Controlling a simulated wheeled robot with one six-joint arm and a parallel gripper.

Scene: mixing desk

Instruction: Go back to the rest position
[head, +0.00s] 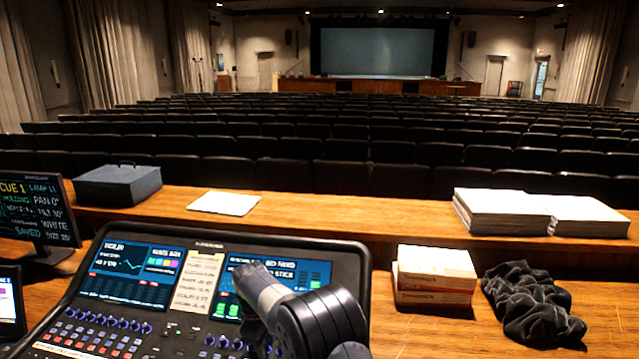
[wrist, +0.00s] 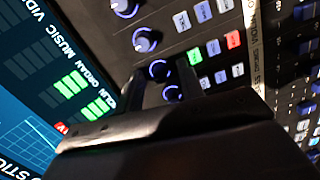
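The mixing console (head: 95,300) fills the lower left of the head view, its two screens lit. My arm reaches over it from the bottom edge, its far end in front of the right screen (head: 300,272). My fingers cannot be made out in the head view. Blue knobs (wrist: 145,40), lit buttons and part of a screen (wrist: 35,85) show close by. Contact with the console cannot be told.
Two stacked boxes (head: 435,270) and a crumpled dark cloth (head: 530,305) lie right of the console. Paper stacks (head: 500,212), a sheet (head: 224,203) and a dark case (head: 118,186) sit on the ledge behind. A monitor (head: 35,205) stands at left. Bare desk shows at lower right.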

